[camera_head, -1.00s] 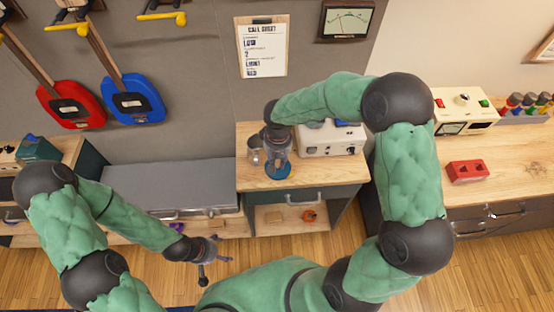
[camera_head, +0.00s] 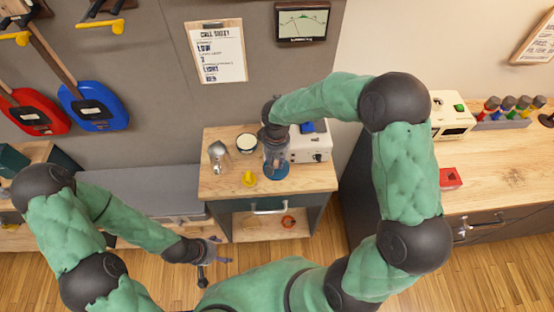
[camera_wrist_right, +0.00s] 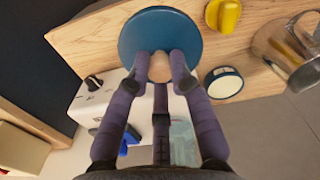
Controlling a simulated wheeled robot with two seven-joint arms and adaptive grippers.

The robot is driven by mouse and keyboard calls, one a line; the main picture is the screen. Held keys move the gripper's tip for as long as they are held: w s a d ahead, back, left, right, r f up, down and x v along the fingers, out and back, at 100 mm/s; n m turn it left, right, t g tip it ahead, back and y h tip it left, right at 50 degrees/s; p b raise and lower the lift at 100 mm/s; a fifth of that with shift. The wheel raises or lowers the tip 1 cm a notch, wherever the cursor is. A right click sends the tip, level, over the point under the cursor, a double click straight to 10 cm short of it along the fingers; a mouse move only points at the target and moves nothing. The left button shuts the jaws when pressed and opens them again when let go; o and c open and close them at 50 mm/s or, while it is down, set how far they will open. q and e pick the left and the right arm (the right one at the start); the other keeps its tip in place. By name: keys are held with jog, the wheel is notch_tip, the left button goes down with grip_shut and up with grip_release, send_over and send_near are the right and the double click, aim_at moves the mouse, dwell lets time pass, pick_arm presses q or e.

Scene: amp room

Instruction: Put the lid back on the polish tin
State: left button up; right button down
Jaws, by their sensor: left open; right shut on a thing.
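The lid, a blue disc with a wooden knob, is at the front of the small wooden bench in the head view (camera_head: 277,174) and large in the right wrist view (camera_wrist_right: 160,28). My right gripper (camera_wrist_right: 160,68) is shut on its knob. Whether the lid touches the bench top is unclear. The polish tin (camera_head: 246,143), small and round with a pale top, stands open behind and left of the lid; its blue rim shows in the right wrist view (camera_wrist_right: 223,82). My left gripper (camera_head: 213,252) is open and empty, low in front of the bench.
A yellow object (camera_head: 248,179) lies just left of the lid. A metal mug (camera_head: 218,156) stands at the bench's left, beside the tin. A white device with a knob (camera_head: 311,147) stands at the back right. The bench's front left (camera_head: 218,188) is clear.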

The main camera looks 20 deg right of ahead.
jog(key=shift+a+f+b, duration=0.15)
jog(key=shift+f+b, duration=0.2)
jog(key=shift+f, duration=0.15)
notch_tip(320, 180, down, 9)
jog(key=b, duration=0.8)
jog(key=shift+b, duration=0.4)
notch_tip(320, 180, up, 9)
jog(key=p, duration=0.9)
jog(key=shift+f+b, duration=0.3)
jog(key=shift+b, duration=0.05)
